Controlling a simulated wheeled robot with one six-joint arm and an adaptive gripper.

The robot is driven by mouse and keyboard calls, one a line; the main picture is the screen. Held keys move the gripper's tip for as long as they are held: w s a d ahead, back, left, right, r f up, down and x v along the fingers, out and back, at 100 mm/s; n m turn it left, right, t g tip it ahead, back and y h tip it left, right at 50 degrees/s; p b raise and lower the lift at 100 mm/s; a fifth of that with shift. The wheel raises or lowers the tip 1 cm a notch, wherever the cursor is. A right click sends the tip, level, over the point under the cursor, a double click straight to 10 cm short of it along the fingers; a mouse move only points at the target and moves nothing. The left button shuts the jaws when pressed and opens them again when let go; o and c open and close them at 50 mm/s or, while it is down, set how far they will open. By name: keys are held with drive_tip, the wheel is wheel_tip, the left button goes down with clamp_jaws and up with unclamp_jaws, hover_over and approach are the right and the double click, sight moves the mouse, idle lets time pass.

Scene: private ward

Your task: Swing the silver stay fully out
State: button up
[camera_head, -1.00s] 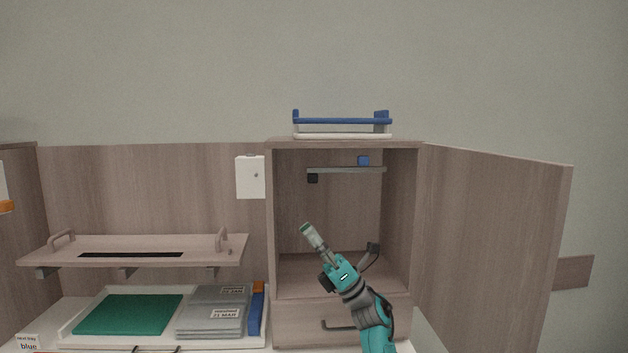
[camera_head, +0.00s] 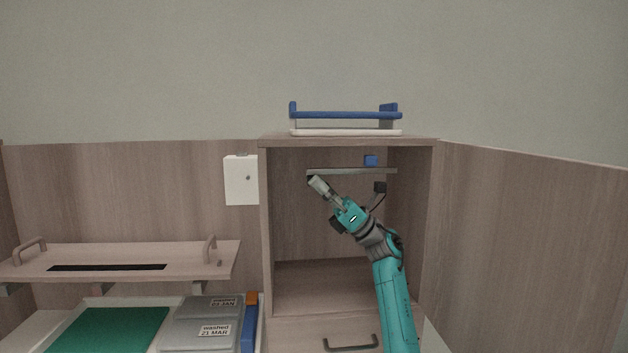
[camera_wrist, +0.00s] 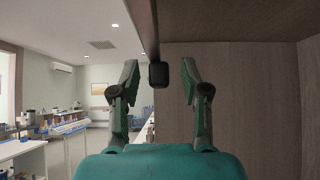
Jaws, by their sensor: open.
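The silver stay (camera_head: 350,171) is a thin bar running across the upper inside of the open cupboard. A blue block (camera_head: 371,160) sits above it towards its right end. In the wrist view the stay (camera_wrist: 147,30) runs up and away above my gripper, with a black knob (camera_wrist: 158,75) hanging from it. My gripper (camera_head: 317,183) is raised to the stay's left end and covers most of the knob in the head view. In the wrist view its two fingers (camera_wrist: 160,80) are open, one on either side of the knob. Contact with the knob cannot be told.
The cupboard door (camera_head: 530,230) stands open to the right. A blue-railed tray (camera_head: 345,131) rests on the cupboard top. A white box (camera_head: 241,180) is on the wall left of it. A drawer handle (camera_head: 350,343) is below, and a shelf (camera_head: 120,260) is at left.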

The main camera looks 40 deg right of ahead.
drive_tip(key=shift+x, duration=0.8)
drive_tip(key=shift+a, duration=0.1)
clamp_jaws()
